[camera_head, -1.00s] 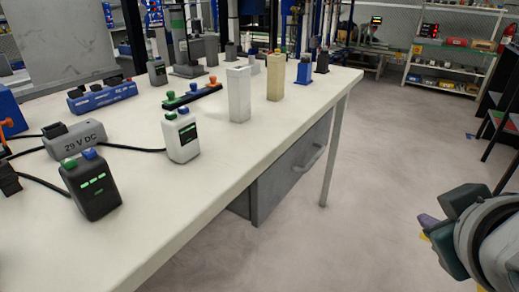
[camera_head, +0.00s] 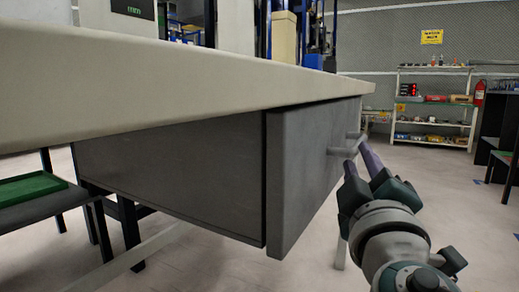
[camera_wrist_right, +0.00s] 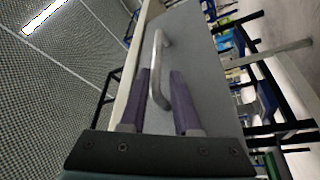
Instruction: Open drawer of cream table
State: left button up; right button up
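The cream table (camera_head: 180,85) fills the upper left of the head view. A grey drawer front (camera_head: 305,165) sits under its top, close against the grey box behind it. A pale bar handle (camera_head: 346,152) stands out from that front. My right gripper (camera_head: 358,155) reaches up from the lower right to the handle. In the right wrist view its two purple fingers (camera_wrist_right: 159,75) are apart, one on each side of the handle (camera_wrist_right: 158,85), with visible gaps between. The drawer front (camera_wrist_right: 200,75) lies beyond. My left gripper is not in view.
A grey table leg (camera_head: 341,250) is behind my right gripper. Shelves (camera_head: 433,105) with boxes stand at the back right. The floor (camera_head: 300,270) before the drawer is open.

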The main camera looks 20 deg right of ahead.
aim_at(360, 140)
jog(key=x, duration=0.4)
jog(key=d+b+x, duration=0.1)
jog(key=x, duration=0.1)
jog(key=shift+d, duration=0.15)
jog(key=shift+w+d, duration=0.15)
jog(key=shift+w, duration=0.05)
jog(key=shift+s, duration=0.1)
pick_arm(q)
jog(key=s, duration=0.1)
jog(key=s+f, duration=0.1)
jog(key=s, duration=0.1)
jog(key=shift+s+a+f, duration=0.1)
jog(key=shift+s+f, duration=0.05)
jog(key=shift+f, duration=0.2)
pick_arm(e)
jog(key=shift+c, duration=0.2)
jog(key=shift+r, duration=0.1)
jog(key=shift+c, duration=0.8)
grip_shut()
